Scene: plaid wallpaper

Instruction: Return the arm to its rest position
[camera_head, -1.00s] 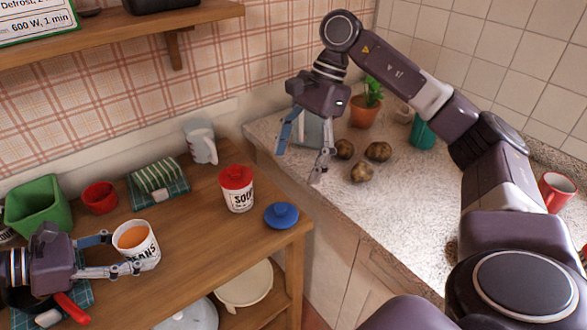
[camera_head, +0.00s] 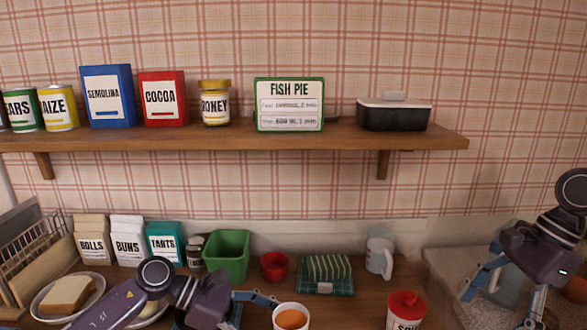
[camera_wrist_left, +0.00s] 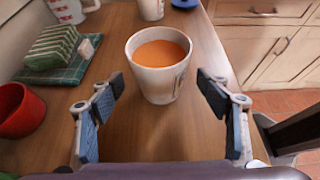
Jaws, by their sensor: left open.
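A white cup of orange contents (camera_head: 291,317) stands upright on the wooden worktop, cut off by the head view's lower edge. It also shows in the left wrist view (camera_wrist_left: 158,72), just ahead of my left gripper. My left gripper (camera_wrist_left: 160,90) is open, with its two fingers spread to either side of the cup's near side and gaps between. One left finger shows beside the cup in the head view. My right gripper (camera_head: 507,288) hangs at the right over the stone counter, fingers spread and empty.
A shelf (camera_head: 230,135) with several packages runs above. A bread plate (camera_head: 68,296) is at left.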

